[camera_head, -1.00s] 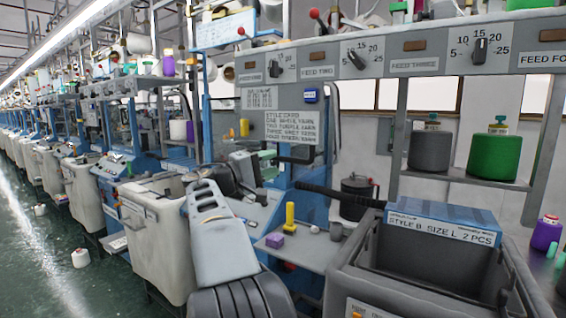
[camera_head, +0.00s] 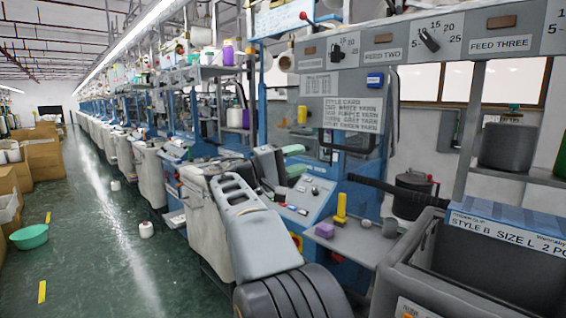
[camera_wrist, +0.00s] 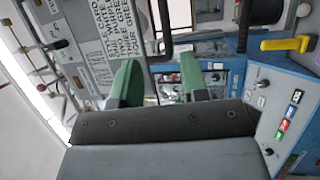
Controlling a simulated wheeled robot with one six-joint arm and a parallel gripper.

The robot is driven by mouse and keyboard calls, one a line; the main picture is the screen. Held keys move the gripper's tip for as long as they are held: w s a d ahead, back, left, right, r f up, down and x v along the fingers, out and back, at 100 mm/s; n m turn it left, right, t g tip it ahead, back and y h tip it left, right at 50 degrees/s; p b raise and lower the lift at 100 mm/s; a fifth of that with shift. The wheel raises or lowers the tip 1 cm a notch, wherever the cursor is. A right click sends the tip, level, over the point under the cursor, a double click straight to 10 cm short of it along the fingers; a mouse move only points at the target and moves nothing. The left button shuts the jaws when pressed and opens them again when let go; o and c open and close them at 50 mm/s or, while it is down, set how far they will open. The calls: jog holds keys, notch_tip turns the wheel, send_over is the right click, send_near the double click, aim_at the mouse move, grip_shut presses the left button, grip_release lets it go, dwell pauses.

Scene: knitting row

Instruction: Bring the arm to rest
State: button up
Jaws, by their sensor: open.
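My gripper (camera_head: 297,160) shows in the head view beyond my grey arm, in front of the blue knitting machine's sloped control panel (camera_head: 302,194). In the wrist view its two green fingers (camera_wrist: 160,80) stand apart with nothing between them. They point toward the machine front, and the white style card (camera_wrist: 118,38) is beyond the left finger. My arm is bent, with its grey link reaching up and away from the lower middle of the head view. Part of the gripper body is hidden behind this link.
A white bin (camera_head: 205,222) stands left of my arm. The aisle floor (camera_head: 90,265) is largely open.

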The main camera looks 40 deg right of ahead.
notch_tip(320, 180, down, 12)
jog(key=w+n+t+y, duration=0.3)
jog(key=n+t+y, duration=0.1)
jog(key=t, duration=0.1)
jog(key=a+f+n+t+y+p, duration=0.1)
jog(key=a+f+t+y+p, duration=0.2)
jog(key=a+f+y, duration=0.35)
jog(key=s+a+f+t+y+p, duration=0.1)
jog(key=s+a+f+y+p, duration=0.1)
jog(key=a, duration=0.6)
jog(key=s+a+f+t+y+p, duration=0.1)
jog(key=s+a+y+p, duration=0.2)
jog(key=a, duration=0.5)
jog(key=s+a+f+t+y+p, duration=0.1)
jog(key=s+a+f+y+p, duration=0.1)
jog(key=a, duration=0.6)
jog(key=shift+s+a+f+n+y, duration=0.15)
jog(key=shift+s+f+n+y, duration=0.2)
jog(key=shift+s+y, duration=0.55)
jog(key=shift+s+h, duration=0.2)
jog(key=shift+h, duration=0.15)
